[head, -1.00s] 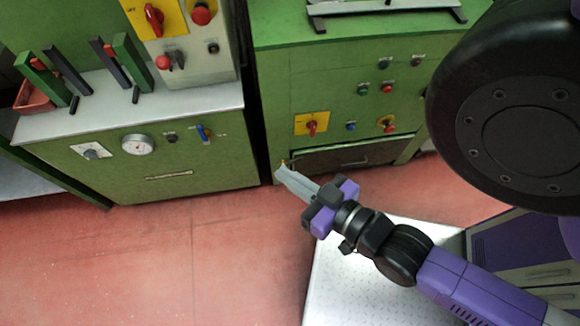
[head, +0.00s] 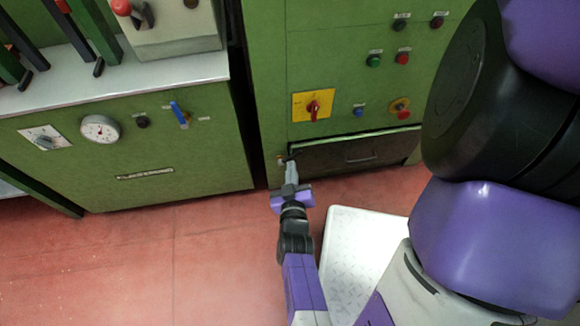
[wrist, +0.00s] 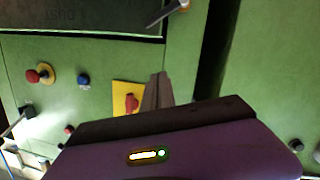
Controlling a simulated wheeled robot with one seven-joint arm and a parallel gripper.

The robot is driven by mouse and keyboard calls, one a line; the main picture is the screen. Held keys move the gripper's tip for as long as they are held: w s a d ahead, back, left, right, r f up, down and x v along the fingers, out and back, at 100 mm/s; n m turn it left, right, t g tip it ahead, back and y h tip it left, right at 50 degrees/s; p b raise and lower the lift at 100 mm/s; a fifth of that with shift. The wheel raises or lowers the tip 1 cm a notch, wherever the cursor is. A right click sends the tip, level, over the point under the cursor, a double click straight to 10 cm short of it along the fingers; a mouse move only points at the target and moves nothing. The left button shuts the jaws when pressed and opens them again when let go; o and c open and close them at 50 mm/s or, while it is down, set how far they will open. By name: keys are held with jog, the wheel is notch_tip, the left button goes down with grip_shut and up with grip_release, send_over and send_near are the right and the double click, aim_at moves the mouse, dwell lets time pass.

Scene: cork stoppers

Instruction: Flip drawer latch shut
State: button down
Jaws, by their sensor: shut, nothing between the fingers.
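The drawer (head: 335,155) is a dark panel low in the green cabinet; it also shows in the wrist view (wrist: 75,14). A small latch (head: 281,160) sits beside the drawer's upper left corner, mostly hidden behind my gripper in the head view.
A yellow plate with a red rotary switch (head: 313,105) and several buttons sit above the drawer. A second green cabinet (head: 130,165) with a gauge stands left, across a narrow dark gap. The red floor (head: 130,265) is clear at lower left.

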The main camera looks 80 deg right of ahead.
notch_tip(320, 180, down, 4)
jog(key=w+a+f+n, duration=0.1)
jog(key=w+a+n, duration=0.1)
jog(key=n, duration=0.1)
jog(key=b, duration=0.3)
send_over(290, 157)
jog(key=w+a, duration=0.2)
jog(key=a, duration=0.2)
jog(key=shift+s+d+f+n, duration=0.1)
jog(key=shift+s+f+n, duration=0.2)
jog(key=shift+f, duration=0.4)
jog(key=s+f+b, duration=0.1)
jog(key=s+d+f, duration=0.1)
jog(key=f, duration=0.1)
jog(key=shift+b, duration=0.4)
